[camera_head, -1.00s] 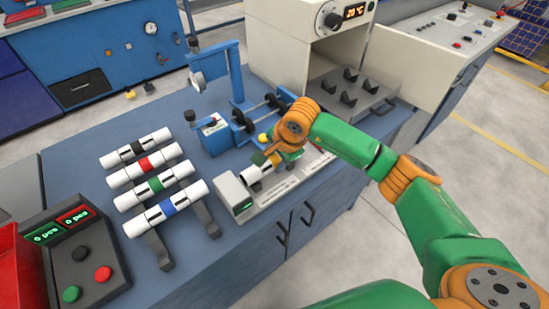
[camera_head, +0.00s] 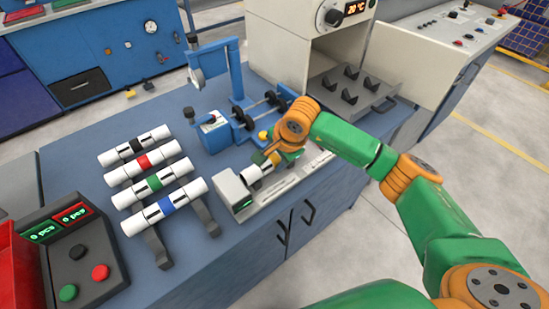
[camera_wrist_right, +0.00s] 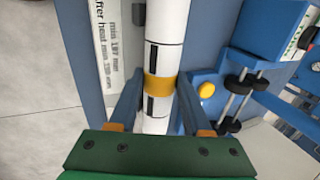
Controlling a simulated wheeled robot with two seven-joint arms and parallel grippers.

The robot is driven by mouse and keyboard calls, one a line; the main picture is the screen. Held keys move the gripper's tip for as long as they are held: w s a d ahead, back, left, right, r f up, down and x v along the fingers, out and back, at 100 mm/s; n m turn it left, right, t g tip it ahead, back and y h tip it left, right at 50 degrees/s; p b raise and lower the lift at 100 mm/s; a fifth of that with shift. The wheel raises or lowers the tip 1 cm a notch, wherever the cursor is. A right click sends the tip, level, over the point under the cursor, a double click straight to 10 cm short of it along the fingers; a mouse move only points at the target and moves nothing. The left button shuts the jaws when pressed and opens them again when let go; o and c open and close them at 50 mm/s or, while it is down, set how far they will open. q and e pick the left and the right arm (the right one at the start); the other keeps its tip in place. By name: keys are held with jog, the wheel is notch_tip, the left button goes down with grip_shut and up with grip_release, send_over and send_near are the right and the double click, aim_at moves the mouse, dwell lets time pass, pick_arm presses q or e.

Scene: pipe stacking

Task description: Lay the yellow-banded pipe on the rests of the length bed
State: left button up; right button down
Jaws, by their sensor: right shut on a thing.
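The yellow-banded pipe (camera_wrist_right: 165,40) is white with dark marks and a yellow band. In the head view its near end (camera_head: 250,174) shows over the length bed (camera_head: 240,198), a pale unit with a green display. My right gripper (camera_head: 273,158) is shut on this pipe around the band; in the right wrist view its fingers (camera_wrist_right: 157,103) stand on both sides of it. The pipe lies along the bed. Whether it touches the rests is hidden by the pipe and gripper. My left gripper is not in view.
Several white pipes with black, red, green and blue bands lie on a rack (camera_head: 205,215) at left. A blue device with black rollers (camera_head: 262,110) stands close behind the bed. An oven (camera_head: 300,40) with a metal tray (camera_head: 350,100) is further back. A button box (camera_head: 85,260) is front left.

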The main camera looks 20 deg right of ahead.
jog(key=shift+f, duration=0.1)
jog(key=shift+c, duration=1.3)
grip_release()
jog(key=b+v, duration=0.1)
jog(key=v, duration=0.6)
